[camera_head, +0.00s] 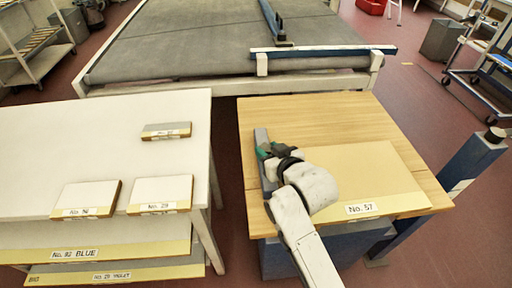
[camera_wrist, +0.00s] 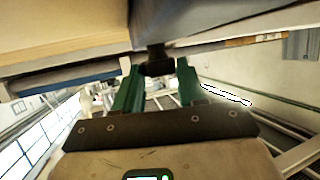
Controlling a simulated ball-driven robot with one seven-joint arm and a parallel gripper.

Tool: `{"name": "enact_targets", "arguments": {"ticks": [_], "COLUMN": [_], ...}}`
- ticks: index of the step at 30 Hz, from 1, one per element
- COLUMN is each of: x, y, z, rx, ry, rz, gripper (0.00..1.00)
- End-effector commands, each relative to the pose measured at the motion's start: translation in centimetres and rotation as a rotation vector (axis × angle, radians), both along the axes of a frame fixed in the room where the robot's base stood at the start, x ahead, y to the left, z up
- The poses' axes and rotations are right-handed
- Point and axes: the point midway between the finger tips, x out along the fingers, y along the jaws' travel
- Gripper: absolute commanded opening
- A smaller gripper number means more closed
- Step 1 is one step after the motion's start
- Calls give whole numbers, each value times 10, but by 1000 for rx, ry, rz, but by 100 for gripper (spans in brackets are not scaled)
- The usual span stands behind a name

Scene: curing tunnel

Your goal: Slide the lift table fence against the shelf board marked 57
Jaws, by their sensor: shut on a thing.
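The shelf board marked No. 57 (camera_head: 385,183) lies flat on the wooden top of the lift table (camera_head: 325,108). The fence is a grey bar (camera_head: 261,136) along the left side of that top. My gripper (camera_head: 267,152) is at the fence, and my arm hides part of the fence and the board's left edge. In the wrist view, the green fingers of my gripper (camera_wrist: 157,78) are shut on a dark knob (camera_wrist: 156,61) under the grey fence (camera_wrist: 205,14). Pale wood (camera_wrist: 60,28) shows left of the fence; I cannot tell whether fence and board touch.
A white table (camera_head: 110,125) at left holds several small marked boards, with bigger boards, one marked No. 82 BLUE (camera_head: 125,251), below. A grey conveyor bed (camera_head: 190,45) lies beyond the lift table. A blue post (camera_head: 470,165) stands at right. A narrow floor gap separates the two tables.

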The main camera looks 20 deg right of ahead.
Motion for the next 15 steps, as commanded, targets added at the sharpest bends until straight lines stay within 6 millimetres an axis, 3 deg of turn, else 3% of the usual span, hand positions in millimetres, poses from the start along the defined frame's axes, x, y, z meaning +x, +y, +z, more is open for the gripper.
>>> {"name": "enact_targets", "arguments": {"ticks": [9, 10, 15], "x": [-2, -2, -2], "y": [-6, -6, -5], "z": [0, 0, 0], "rx": [-2, -2, 0], "ry": [-2, -2, -2], "rz": [-4, -4, -3], "gripper": [0, 42, 58]}}
